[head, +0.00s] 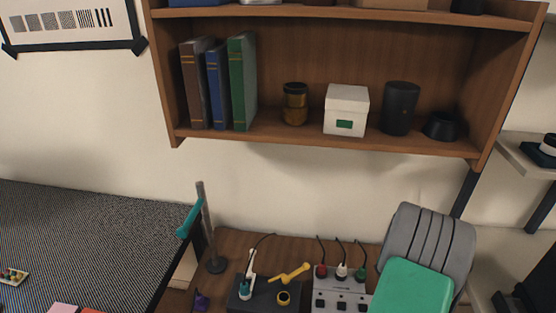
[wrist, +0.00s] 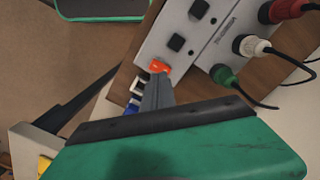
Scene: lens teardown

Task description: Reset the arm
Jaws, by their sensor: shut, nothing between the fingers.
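My gripper (wrist: 158,80) shows in the wrist view as narrow grey fingers, shut and empty. Its tip appears close to an orange-red part (wrist: 158,66) at the edge of a light grey control box (wrist: 178,38); I cannot tell whether they touch. The box has black buttons and red, white and green cable plugs. In the head view the same control box (head: 340,288) stands on the wooden desk. My gripper cannot be made out in the head view.
A dark stand (head: 262,300) with small tools is left of the box. A thin post (head: 207,225) with a teal piece stands further left. Above, a wooden shelf (head: 320,141) holds books, a jar, a white box and dark containers. Bare wall lies between shelf and desk.

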